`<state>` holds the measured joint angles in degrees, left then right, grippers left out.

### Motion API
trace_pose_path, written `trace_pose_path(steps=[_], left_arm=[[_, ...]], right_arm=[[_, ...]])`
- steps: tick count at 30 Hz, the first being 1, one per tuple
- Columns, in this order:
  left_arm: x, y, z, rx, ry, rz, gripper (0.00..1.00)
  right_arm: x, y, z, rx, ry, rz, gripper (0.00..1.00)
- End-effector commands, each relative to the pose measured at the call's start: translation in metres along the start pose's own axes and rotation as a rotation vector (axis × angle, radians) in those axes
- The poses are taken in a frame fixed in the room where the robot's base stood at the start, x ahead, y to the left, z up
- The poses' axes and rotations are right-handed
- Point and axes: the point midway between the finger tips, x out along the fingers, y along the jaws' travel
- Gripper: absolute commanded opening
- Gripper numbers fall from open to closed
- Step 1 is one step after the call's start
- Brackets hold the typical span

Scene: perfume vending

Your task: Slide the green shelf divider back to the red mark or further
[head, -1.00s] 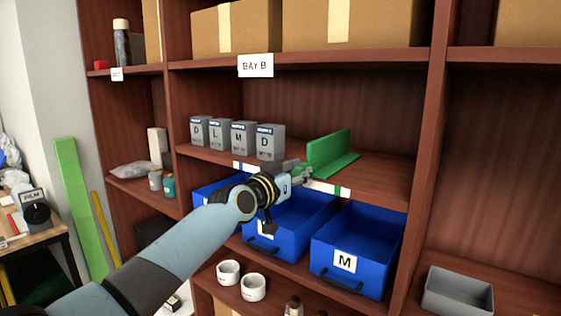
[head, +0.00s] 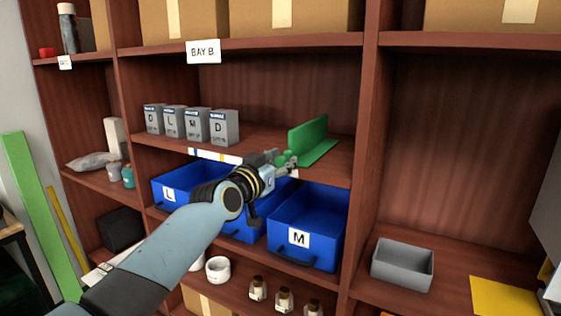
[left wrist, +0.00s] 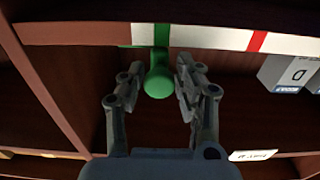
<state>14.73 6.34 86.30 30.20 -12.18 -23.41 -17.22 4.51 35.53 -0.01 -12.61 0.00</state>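The green shelf divider (head: 310,139) stands upright on the shelf, to the right of several grey boxes (head: 190,124). In the left wrist view its round green knob (left wrist: 159,81) sticks out in front of the shelf edge. My left gripper (head: 287,160) is at the divider's front end. Its fingers (left wrist: 158,88) are apart, one on each side of the knob, with small gaps showing. In the left wrist view the red mark (left wrist: 257,41) is on the white edge strip, between the knob and the grey box. My right gripper is out of view.
Blue bins stand on the level below, including one marked L (head: 170,192) and one marked M (head: 299,238). A shelf upright (head: 366,130) stands right of the divider. Bare shelf lies between the boxes and the divider. A grey tray (head: 402,263) is at lower right.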

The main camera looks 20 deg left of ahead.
Motion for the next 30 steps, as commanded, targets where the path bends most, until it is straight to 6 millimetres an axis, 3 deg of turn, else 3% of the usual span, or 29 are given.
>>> trace_pose_path(steps=[3, 14, 24, 30], left_arm=[[0.000, 0.000, -0.001, 0.001, 0.002, 0.000, 0.50], [-0.008, -0.001, 0.000, 0.003, 0.001, 0.000, 0.50], [-0.079, -0.001, 0.001, 0.005, 0.000, 0.000, 0.50], [-0.110, 0.000, 0.000, 0.003, 0.001, 0.000, 0.50]], right_arm=[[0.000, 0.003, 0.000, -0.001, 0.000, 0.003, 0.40], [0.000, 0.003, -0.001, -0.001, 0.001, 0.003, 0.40], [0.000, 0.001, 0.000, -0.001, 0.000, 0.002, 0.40], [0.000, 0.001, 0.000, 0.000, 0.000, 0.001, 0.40]])
